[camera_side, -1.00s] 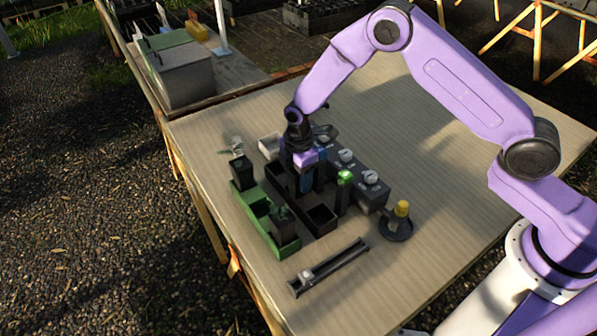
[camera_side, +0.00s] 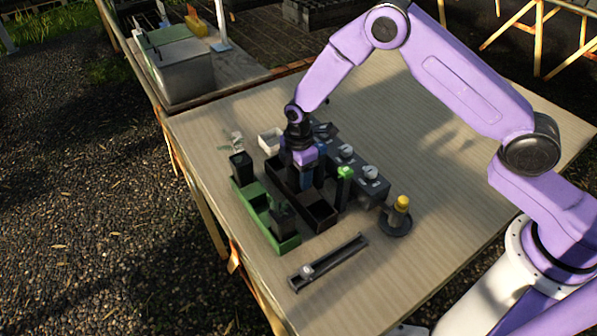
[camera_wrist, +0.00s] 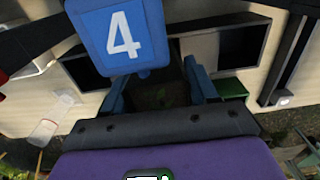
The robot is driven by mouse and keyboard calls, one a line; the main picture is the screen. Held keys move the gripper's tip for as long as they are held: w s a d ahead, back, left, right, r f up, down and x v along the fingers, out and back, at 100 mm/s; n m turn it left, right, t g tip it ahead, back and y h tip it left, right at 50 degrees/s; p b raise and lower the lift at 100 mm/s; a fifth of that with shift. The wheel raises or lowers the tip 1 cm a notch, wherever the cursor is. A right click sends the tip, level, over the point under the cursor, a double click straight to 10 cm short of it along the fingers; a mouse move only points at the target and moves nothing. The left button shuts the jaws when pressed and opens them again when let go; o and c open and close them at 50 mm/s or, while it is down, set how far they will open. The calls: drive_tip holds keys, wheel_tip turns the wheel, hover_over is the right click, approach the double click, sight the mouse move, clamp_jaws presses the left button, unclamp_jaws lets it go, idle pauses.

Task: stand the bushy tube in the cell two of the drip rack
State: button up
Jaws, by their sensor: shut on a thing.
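My gripper (camera_side: 306,180) is low over the dark rack (camera_side: 322,216), whose walled cells run in a row on the table. In the wrist view its blue fingers (camera_wrist: 158,92) are shut on a dark square tube (camera_wrist: 160,72). Dim foliage shows in the tube's mouth, so how bushy it is cannot be told. The tube looks upright and within the rack's outline; whether it touches the cell floor is hidden. A blue plate with a white 4 (camera_wrist: 122,36) covers part of the wrist view. An open dark cell (camera_wrist: 240,46) lies right of the tube.
A green tray (camera_side: 287,243) with dark tubes (camera_side: 241,166) stands left of the rack. A green-topped post (camera_side: 345,173), grey boxes with round knobs (camera_side: 371,173) and a yellow-topped stand (camera_side: 402,205) are to the right. A dark rail (camera_side: 330,262) lies in front.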

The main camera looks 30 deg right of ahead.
drive_tip(key=shift+f, duration=0.15)
drive_tip(key=o, duration=1.2)
wheel_tip(320, 180, up, 18)
drive_tip(key=shift+f, duration=0.25)
drive_tip(key=s+d+r+m, duration=0.1)
drive_tip(key=s+d+r, duration=0.15)
drive_tip(key=s, duration=0.65)
drive_tip(key=s+d+r+m, duration=0.15)
drive_tip(key=s+r, duration=0.25)
drive_tip(key=s, duration=0.5)
drive_tip(key=s+d+m, duration=0.1)
drive_tip(key=s+d, duration=0.2)
drive_tip(key=s, duration=0.2)
drive_tip(key=s+d+m, duration=0.1)
drive_tip(key=s+d, duration=0.2)
drive_tip(key=s, duration=0.3)
drive_tip(key=s+d+m, duration=0.1)
drive_tip(key=s+d, duration=0.2)
drive_tip(key=s, duration=0.2)
drive_tip(key=shift+s+d, duration=0.1)
drive_tip(key=shift+s, duration=0.25)
